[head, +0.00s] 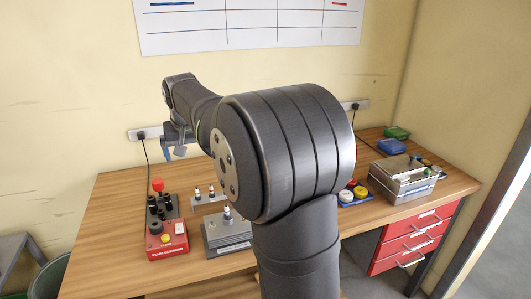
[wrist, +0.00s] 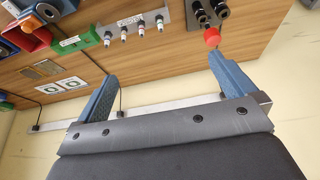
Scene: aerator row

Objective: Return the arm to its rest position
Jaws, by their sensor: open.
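My gripper (head: 174,151) is at the far left end of my raised arm in the head view, above the back left of the workbench (head: 120,198) and near the wall. Its two blue fingers are spread wide apart in the wrist view (wrist: 163,68), with nothing between them. The fingers touch nothing that I can see. My large dark arm link covers the middle of the bench in the head view.
Black cylinders with a red knob (head: 158,184), a red box (head: 167,246), a small rack (head: 209,201) and a grey block (head: 228,235) stand on the left. The front left bench is clear.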

